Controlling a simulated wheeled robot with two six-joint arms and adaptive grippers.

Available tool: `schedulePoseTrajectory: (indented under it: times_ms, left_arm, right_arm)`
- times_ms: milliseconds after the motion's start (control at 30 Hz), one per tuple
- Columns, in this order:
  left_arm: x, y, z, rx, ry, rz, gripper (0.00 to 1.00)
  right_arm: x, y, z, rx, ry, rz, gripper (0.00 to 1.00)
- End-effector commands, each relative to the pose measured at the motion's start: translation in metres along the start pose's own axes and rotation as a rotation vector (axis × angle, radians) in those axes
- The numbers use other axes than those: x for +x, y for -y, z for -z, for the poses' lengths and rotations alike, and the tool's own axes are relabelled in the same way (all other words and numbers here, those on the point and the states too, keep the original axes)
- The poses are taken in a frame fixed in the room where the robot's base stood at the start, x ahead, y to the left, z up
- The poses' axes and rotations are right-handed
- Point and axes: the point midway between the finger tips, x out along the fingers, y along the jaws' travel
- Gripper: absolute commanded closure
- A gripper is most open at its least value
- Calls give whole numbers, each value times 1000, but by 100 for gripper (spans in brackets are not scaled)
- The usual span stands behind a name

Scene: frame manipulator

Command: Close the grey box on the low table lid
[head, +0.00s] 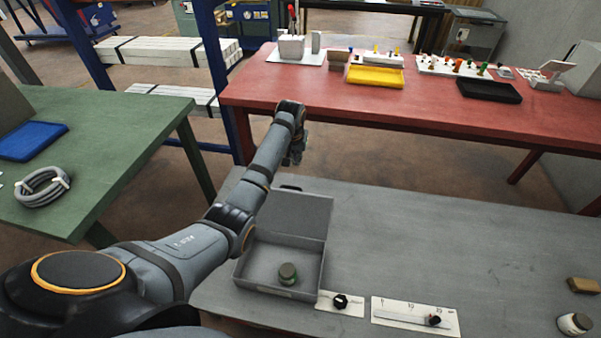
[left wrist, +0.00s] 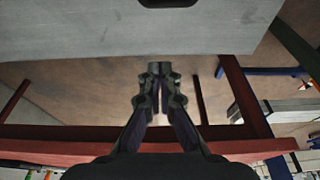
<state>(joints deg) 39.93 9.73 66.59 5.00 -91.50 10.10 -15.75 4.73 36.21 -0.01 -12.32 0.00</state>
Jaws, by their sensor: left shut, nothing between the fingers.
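The grey box (head: 262,262) stands on the low grey table (head: 430,240). Its lid (head: 298,212) is open and stands up at the box's back side, with a dark handle (head: 290,188) at its top edge. A small green-capped jar (head: 288,274) is inside the box. My left gripper (head: 296,160) is beyond the raised lid, near the table's far edge, and looks apart from the lid. In the left wrist view the left gripper's fingers (left wrist: 153,70) are together and empty, over the floor. My right gripper is not in view.
In front of the box are a knob plate (head: 341,303) and a slider plate (head: 415,316). A jar (head: 574,324) and a brown block (head: 583,285) are at the right. A red table (head: 450,115) with trays stands behind, a green table (head: 120,145) at left.

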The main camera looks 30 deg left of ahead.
Motion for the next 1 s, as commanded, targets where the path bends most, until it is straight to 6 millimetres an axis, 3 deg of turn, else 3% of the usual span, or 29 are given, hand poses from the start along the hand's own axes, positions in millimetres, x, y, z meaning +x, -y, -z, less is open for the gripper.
schedulePoseTrajectory:
  times_ms: [100,233,367,567,667,733,1000]
  left_arm:
    - [7,0,0,0,1,0,100]
    - [27,0,-2,0,4,0,100]
    - [54,0,-2,0,4,1,100]
    - [90,0,-1,1,2,1,100]
    - [106,0,-2,1,2,0,100]
    - [95,0,-9,2,1,1,100]
    - [87,0,-33,1,0,0,100]
  right_arm:
    - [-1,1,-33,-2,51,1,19]
    - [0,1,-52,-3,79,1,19]
    - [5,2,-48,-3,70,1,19]
    - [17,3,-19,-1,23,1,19]
    - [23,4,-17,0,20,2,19]
    - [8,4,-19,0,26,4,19]
    - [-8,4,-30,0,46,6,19]
